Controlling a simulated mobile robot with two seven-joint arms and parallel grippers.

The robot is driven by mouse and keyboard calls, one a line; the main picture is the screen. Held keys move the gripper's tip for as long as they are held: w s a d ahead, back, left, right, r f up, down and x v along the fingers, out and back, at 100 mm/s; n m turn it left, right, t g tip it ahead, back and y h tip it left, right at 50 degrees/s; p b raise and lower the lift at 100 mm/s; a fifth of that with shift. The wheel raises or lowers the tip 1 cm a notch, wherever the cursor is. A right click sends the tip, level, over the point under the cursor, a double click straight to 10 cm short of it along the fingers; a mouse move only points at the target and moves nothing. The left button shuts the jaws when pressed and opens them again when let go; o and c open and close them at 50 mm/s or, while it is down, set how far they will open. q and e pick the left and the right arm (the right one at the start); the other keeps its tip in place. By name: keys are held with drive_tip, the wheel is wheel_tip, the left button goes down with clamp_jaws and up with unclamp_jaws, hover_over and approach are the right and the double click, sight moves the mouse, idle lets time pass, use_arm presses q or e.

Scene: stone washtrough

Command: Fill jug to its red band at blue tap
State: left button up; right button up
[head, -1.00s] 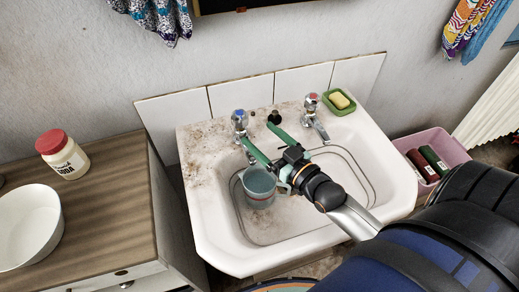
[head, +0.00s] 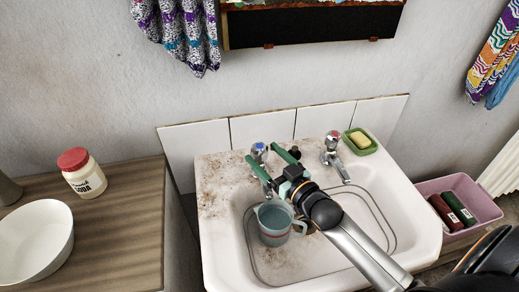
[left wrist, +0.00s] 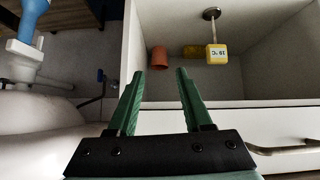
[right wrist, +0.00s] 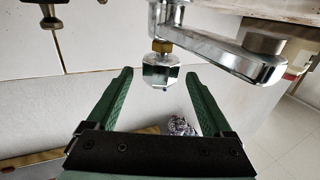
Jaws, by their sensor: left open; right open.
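The blue-marked tap (head: 259,152) stands at the sink's back left. My right gripper (head: 264,155) is open, its fingers on either side of this tap's top. In the right wrist view the tap's chrome handle (right wrist: 161,72) shows upside down between the open fingertips; contact cannot be told. The grey-blue jug (head: 270,218) stands upright in the sink below the tap, with a reddish band round its side. Its water level is unclear, and I see no stream. My left gripper (left wrist: 158,76) is open and empty in the left wrist view.
The stained white sink (head: 222,232) has a second tap (head: 332,150) and a green soap dish (head: 360,143) at the back right. A counter with a soda jar (head: 82,175) and white bowl (head: 35,243) is left. A pink bin (head: 483,205) stands right.

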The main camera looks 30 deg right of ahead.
sight(266, 154)
drive_tip(key=shift+w+a, duration=0.2)
drive_tip(key=shift+w, duration=1.3)
drive_tip(key=shift+c, duration=0.3)
clamp_jaws()
drive_tip(key=shift+y, duration=0.3)
drive_tip(key=shift+r+n, duration=0.1)
drive_tip(key=shift+n, duration=0.3)
drive_tip(key=shift+y, duration=0.6)
drive_tip(key=shift+n+g+y, duration=0.6)
drive_tip(key=shift+n+y, duration=0.5)
drive_tip(key=shift+y, duration=0.2)
